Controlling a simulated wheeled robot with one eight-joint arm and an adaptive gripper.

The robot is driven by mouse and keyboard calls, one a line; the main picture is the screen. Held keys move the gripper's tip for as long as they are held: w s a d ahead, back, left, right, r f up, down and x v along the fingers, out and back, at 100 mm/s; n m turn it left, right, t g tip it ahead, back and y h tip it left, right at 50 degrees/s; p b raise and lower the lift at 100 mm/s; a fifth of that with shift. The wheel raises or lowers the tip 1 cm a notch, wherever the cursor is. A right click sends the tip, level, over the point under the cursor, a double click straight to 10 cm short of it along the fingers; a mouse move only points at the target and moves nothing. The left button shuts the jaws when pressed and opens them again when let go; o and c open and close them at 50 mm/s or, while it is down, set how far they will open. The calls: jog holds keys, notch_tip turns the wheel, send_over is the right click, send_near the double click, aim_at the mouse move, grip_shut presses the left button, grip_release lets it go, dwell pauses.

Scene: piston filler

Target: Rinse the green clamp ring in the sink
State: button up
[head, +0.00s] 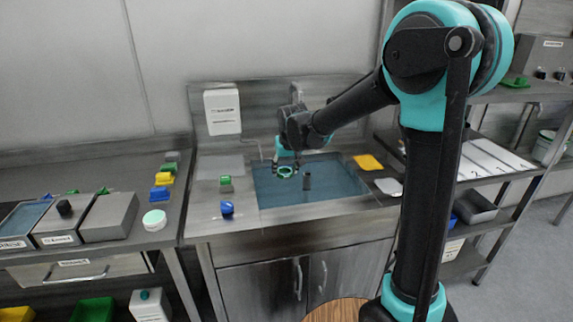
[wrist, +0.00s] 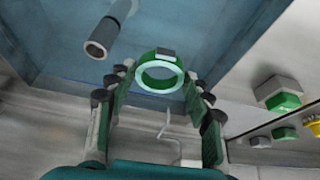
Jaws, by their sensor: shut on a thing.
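The green clamp ring (head: 286,171) is held by my gripper (head: 287,163) above the sink (head: 335,182), in the left part of its basin. In the wrist view the ring (wrist: 160,87) sits between the fingertips of my gripper (wrist: 160,76). It has a green outer band, a pale inner rim and a dark block on its far side. The gripper is shut on the ring. The sink's blue basin (wrist: 60,45) lies beyond the ring. I cannot tell whether the ring touches water.
A blue-knobbed item (head: 227,209) and a green block (head: 226,184) are on the left drainboard. A yellow cloth (head: 368,162) lies at right. A thin pipe (wrist: 166,122) shows below the ring.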

notch_tip(320, 180, down, 12)
jog(key=shift+r, duration=0.1)
dwell(0.9)
jog(key=shift+s, duration=0.15)
dwell(0.5)
jog(key=shift+s+d, duration=0.1)
jog(key=shift+s, duration=0.3)
jog(key=shift+w, duration=0.1)
jog(key=shift+w+a, duration=0.2)
jog(key=shift+w, duration=0.35)
jog(key=shift+w+a, duration=0.15)
jog(key=shift+w, duration=0.35)
jog(key=shift+s, duration=0.2)
